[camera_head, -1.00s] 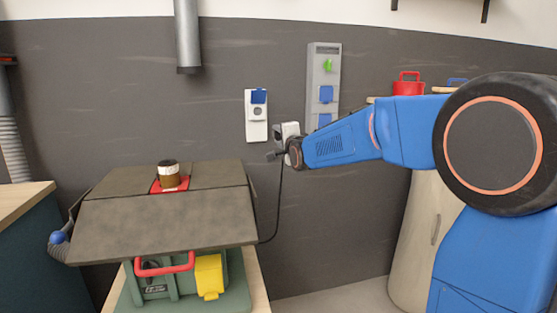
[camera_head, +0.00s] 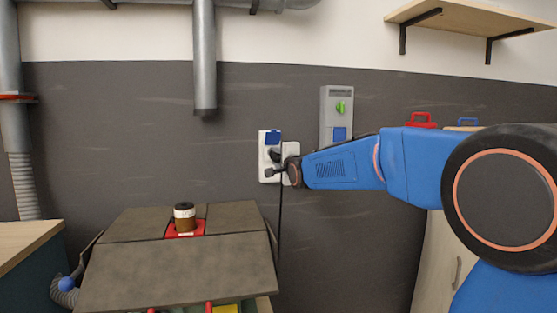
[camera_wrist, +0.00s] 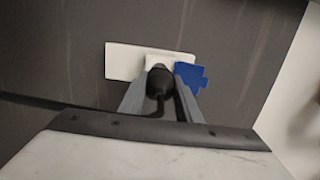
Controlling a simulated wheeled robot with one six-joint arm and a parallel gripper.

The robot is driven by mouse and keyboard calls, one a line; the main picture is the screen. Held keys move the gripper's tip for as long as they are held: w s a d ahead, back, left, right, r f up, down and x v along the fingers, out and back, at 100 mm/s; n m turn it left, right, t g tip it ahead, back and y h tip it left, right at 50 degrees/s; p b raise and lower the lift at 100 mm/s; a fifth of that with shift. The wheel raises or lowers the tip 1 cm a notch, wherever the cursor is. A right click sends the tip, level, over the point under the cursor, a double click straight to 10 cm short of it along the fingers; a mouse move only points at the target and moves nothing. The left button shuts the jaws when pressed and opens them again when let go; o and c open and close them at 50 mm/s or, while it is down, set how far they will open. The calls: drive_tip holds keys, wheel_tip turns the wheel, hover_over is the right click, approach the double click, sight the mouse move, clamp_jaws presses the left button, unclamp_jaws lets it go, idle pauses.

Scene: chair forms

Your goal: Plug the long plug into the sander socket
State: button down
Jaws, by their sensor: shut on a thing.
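A white wall socket (camera_head: 264,168) with a raised blue lid (camera_head: 272,138) is on the dark grey wall in the head view. My gripper (camera_head: 274,172) is in front of it, partly covering it. In the wrist view, my gripper (camera_wrist: 160,100) is shut on the black long plug (camera_wrist: 159,82), one grey finger on each side. The plug is in front of the white socket plate (camera_wrist: 123,62), beside the blue lid (camera_wrist: 190,76). I cannot tell whether its tip touches or enters the socket, since the plug hides that spot. A black cable (camera_head: 280,225) hangs below my gripper.
The brown-topped machine (camera_head: 180,260) stands below the socket, with a jar (camera_head: 184,215) on it. A grey panel (camera_head: 337,105) with a green switch is right of the socket, above my arm. A grey duct (camera_head: 204,60) hangs at upper left.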

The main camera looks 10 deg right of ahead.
drive_tip(key=shift+w, duration=2.2)
drive_tip(key=shift+w, duration=0.9)
idle(1.2)
drive_tip(key=c, duration=1.2)
unclamp_jaws()
drive_tip(key=shift+r, duration=0.1)
drive_tip(key=shift+r, duration=0.15)
drive_tip(key=s+d, duration=0.2)
drive_tip(key=s, duration=1.5)
drive_tip(key=s+d+f+n+g, duration=0.1)
drive_tip(key=s+f+n+g, duration=0.3)
drive_tip(key=s+f, duration=0.6)
drive_tip(key=s+d+f+n+g+h, duration=0.1)
drive_tip(key=s+f+n+g, duration=0.3)
drive_tip(key=s, duration=1.5)
drive_tip(key=s+d+f+n+g, duration=0.3)
drive_tip(key=s+f+n+g, duration=0.2)
drive_tip(key=s+f, duration=0.9)
wheel_tip(320, 180, down, 4)
drive_tip(key=n, duration=0.3)
drive_tip(key=shift+s+f+n+h, duration=0.15)
drive_tip(key=shift+s+n+h, duration=0.25)
